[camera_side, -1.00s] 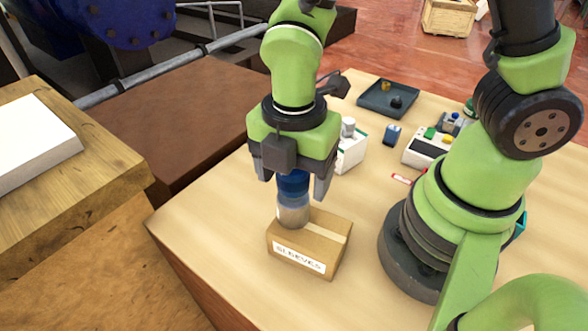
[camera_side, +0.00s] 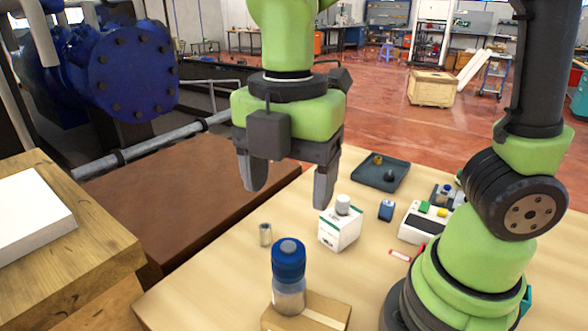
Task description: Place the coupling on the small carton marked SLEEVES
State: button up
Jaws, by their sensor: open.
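The small carton (camera_side: 325,308) is at the bottom of the view, partly cut off; its label is out of frame. A blue-topped cylinder (camera_side: 289,258) with a greyish lower body stands upright on the carton's left part. A small metal cylinder (camera_side: 265,234) stands on the table behind it, to the left. I cannot tell for certain which of these two is the coupling. My gripper (camera_side: 287,194) is open and empty, above the blue-topped cylinder and apart from it.
A white box (camera_side: 340,232) with a small capped item on top stands right of my gripper. Behind it are a dark tray (camera_side: 366,181) with small parts and a blue block (camera_side: 386,210). A white device (camera_side: 420,224) and red marker (camera_side: 400,255) are at the right.

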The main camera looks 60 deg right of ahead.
jog(key=s+d+r+m+t+y, duration=0.1)
jog(key=s+d+r+m+t, duration=0.1)
jog(key=m, duration=1)
jog(key=s+d+r+m+t+y, duration=0.1)
jog(key=s+d+r+m+t, duration=0.2)
jog(key=m, duration=0.9)
jog(key=d+r+t, duration=0.1)
jog(key=d+t, duration=0.1)
jog(key=d, duration=0.1)
jog(key=shift+s, duration=0.35)
